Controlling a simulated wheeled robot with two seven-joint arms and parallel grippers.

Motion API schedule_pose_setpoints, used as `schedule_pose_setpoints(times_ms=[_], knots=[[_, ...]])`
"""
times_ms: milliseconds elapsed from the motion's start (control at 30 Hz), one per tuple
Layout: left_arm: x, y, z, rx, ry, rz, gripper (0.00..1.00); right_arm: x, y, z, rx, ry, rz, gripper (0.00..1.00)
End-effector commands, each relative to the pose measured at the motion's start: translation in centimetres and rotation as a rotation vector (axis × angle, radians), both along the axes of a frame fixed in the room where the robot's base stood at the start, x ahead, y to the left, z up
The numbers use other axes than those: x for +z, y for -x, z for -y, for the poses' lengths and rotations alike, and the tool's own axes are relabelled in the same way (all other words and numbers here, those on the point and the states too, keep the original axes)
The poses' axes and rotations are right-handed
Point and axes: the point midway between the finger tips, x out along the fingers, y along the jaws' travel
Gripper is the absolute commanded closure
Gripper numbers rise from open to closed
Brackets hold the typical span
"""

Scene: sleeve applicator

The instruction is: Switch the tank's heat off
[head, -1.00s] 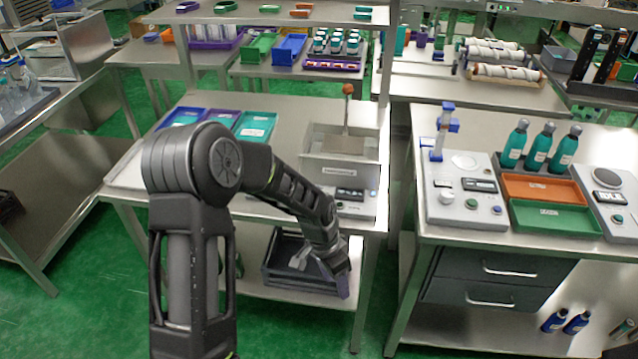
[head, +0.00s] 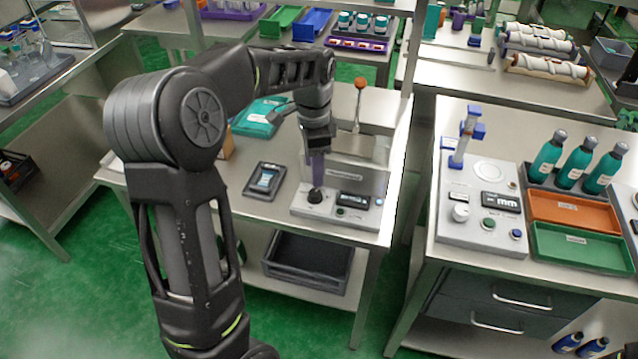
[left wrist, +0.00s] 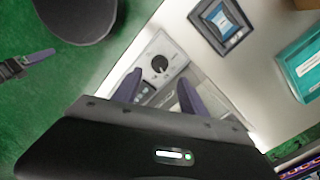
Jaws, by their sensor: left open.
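The tank (head: 358,172) is a pale metal box on the middle bench, with a lever topped by an orange ball (head: 360,83). A control panel (head: 325,212) on its front side carries a black knob (head: 315,196), a dark display (head: 352,200) and small buttons. My left gripper (head: 317,180) points down just above the knob, its purple fingers close to it. In the left wrist view the knob (left wrist: 159,64) shows beyond the gap between the open, empty fingers (left wrist: 158,91). I cannot tell whether they touch it.
A dark framed device (head: 265,181) lies left of the panel, and a teal tray (head: 258,118) behind it. A grey crate (head: 307,264) stands on the shelf below. The right bench holds another control unit (head: 482,238), bottles and trays.

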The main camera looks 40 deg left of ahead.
Motion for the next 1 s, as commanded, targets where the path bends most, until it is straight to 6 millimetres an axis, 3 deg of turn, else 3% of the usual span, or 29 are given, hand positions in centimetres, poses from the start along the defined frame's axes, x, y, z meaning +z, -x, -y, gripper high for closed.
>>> schedule_pose_setpoints(times_ms=[267, 700, 1000], knots=[[-0.8, 0.0, 0.0, 0.000, 0.001, -0.003, 0.50, 0.1, 0.0, 0.0, 0.000, 0.000, 0.000, 0.00], [-6.8, 0.0, 0.0, 0.000, 0.000, -0.003, 0.50, 1.1, 0.1, 0.1, -0.001, 0.003, -0.004, 0.00], [-7.9, 0.0, 0.0, 0.000, 0.001, -0.001, 0.50, 1.1, 0.2, 0.1, -0.002, 0.003, -0.004, 0.00]])
